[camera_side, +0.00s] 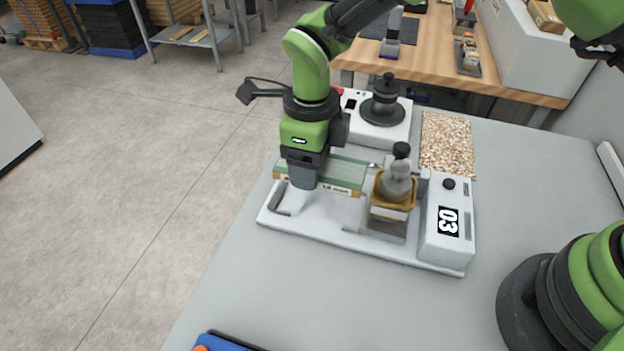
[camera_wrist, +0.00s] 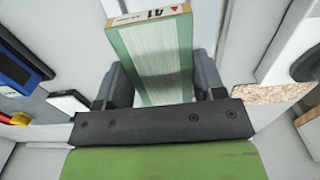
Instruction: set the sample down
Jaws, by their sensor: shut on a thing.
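The sample is a flat green panel (camera_side: 346,170) with a pale lettered edge. In the wrist view the sample (camera_wrist: 152,58) shows a pale striped face, green sides and an end marked A1 with a red triangle. My gripper (camera_side: 303,180) points down over the left part of the white coater base (camera_side: 335,236). In the wrist view my gripper (camera_wrist: 160,90) has a dark finger on each side of the sample and is shut on it. The sample lies over the base, left of the roller (camera_side: 397,183); whether it touches the base cannot be told.
A box marked 03 (camera_side: 447,222) stands at the base's right end. A white device with a dark round top (camera_side: 382,107) and a speckled board (camera_side: 447,145) are behind. A blue item (camera_side: 222,343) lies near the front edge.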

